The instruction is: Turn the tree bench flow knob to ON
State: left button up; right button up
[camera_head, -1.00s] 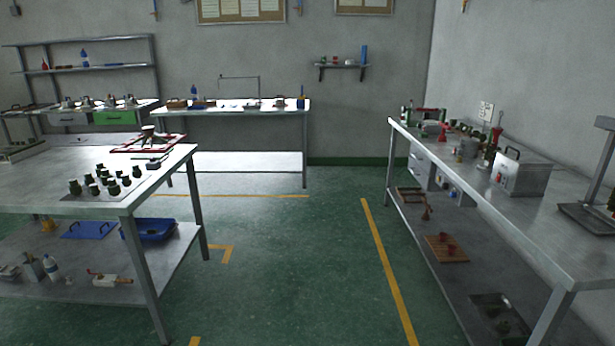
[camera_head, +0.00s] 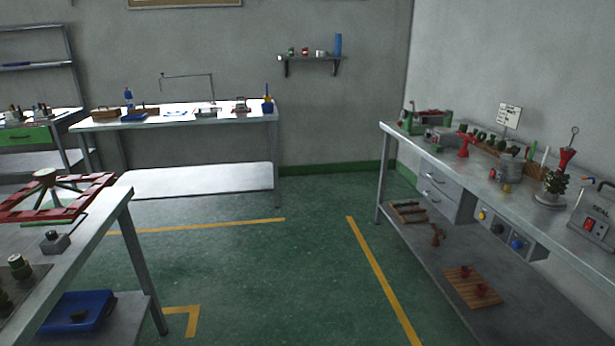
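A long bench (camera_head: 480,178) stands along the right wall, with a small green tree-like piece on a stand (camera_head: 553,190) on its top. Under its front edge hangs a grey panel with a yellow knob (camera_head: 482,215), a dark knob (camera_head: 498,228) and a blue knob (camera_head: 517,243). I cannot tell which of them is the flow knob, and their settings and labels are too small to read. Neither of my grippers is in view.
Green floor (camera_head: 290,265) with yellow lines is clear between the right bench and the near left table (camera_head: 75,250). A blue tray (camera_head: 78,312) sits on that table's lower shelf. Another table (camera_head: 180,122) stands at the back wall. A grey box (camera_head: 594,215) is on the right bench.

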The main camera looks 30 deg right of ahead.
aim_at(517, 243)
jog(key=z, duration=0.25)
jog(key=i, duration=2.05)
jog(key=z, duration=1.65)
jog(key=i, duration=1.1)
jog(key=z, duration=1.1)
